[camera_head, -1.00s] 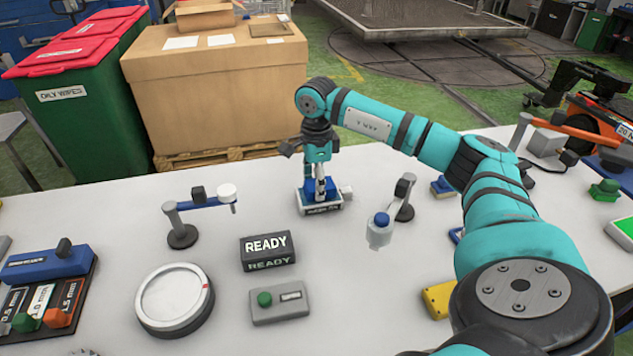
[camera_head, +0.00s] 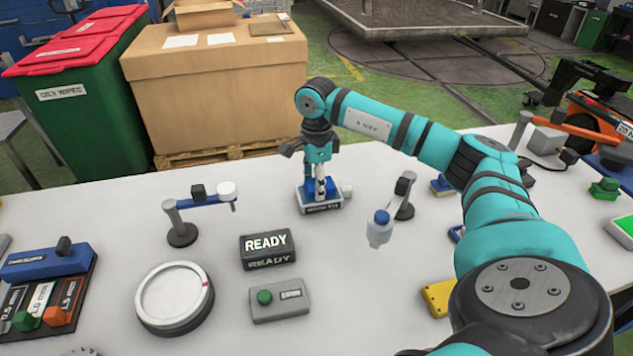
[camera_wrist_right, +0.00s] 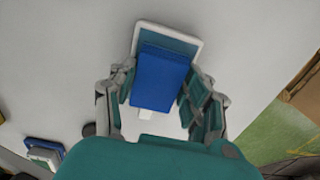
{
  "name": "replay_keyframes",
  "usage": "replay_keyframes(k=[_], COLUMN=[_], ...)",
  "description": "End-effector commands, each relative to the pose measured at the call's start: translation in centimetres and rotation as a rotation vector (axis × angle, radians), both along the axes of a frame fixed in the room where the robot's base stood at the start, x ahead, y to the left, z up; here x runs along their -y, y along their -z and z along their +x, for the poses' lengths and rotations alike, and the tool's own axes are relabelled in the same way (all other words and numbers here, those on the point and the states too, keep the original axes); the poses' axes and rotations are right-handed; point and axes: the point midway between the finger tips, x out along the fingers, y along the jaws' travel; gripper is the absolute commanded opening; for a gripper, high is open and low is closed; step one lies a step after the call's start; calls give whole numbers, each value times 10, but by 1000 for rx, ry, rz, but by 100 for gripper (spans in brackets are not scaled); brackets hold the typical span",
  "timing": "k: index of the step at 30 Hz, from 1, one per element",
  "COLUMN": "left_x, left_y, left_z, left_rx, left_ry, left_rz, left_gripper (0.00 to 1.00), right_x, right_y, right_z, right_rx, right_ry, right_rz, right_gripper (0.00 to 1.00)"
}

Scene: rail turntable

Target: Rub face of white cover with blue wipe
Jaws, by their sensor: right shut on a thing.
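The blue wipe (camera_head: 309,185) is a blue block in a small white-rimmed tray (camera_head: 322,209) at the middle back of the table. My right gripper (camera_head: 321,192) points down over it, with its fingers shut on it. The wrist view shows the blue wipe (camera_wrist_right: 160,78) between the right gripper's fingers (camera_wrist_right: 165,100), the tray just beneath. A round disc (camera_head: 172,297) with a pale face and a red mark lies front left. A small white round cap (camera_head: 227,190) sits on a blue-armed stand. I cannot tell which is the white cover. My left gripper is out of view.
A black READY sign (camera_head: 267,249) and a grey box with a green button (camera_head: 279,299) stand right of the disc. A large cardboard box (camera_head: 215,85) stands behind the table.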

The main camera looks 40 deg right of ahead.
Motion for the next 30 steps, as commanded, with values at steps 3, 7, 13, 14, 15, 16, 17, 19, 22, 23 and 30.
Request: replay_keyframes(k=[3, 7, 13, 14, 15, 16, 17, 19, 22, 23, 30], left_x=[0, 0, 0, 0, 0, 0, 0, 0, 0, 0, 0], left_y=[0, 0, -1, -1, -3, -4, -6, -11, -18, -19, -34], left_z=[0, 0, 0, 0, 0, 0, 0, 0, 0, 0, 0], left_rx=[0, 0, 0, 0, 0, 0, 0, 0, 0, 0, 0], left_ry=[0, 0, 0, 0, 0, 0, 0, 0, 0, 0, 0], left_rz=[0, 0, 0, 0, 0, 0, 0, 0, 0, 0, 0], left_gripper=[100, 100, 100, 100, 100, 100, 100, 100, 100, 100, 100], right_x=[0, 0, -1, -1, -1, 0, -1, 0, 0, 0, 0], right_y=[2, 2, 1, 0, -2, -3, -6, -12, -21, -23, -43], right_z=[0, -1, -1, -1, -1, -1, -1, 0, 0, 0, 0], right_rx=[-3, -3, -4, -4, -4, -4, -3, -2, -2, -2, -1], right_ry=[-1, -1, -1, -1, -1, -1, -1, -1, -1, -1, 0], right_rz=[1, 1, 0, 0, 0, 0, 1, 0, 0, 0, 0], right_gripper=[22, 22, 22, 22, 22, 22, 22, 22, 22, 22, 22])
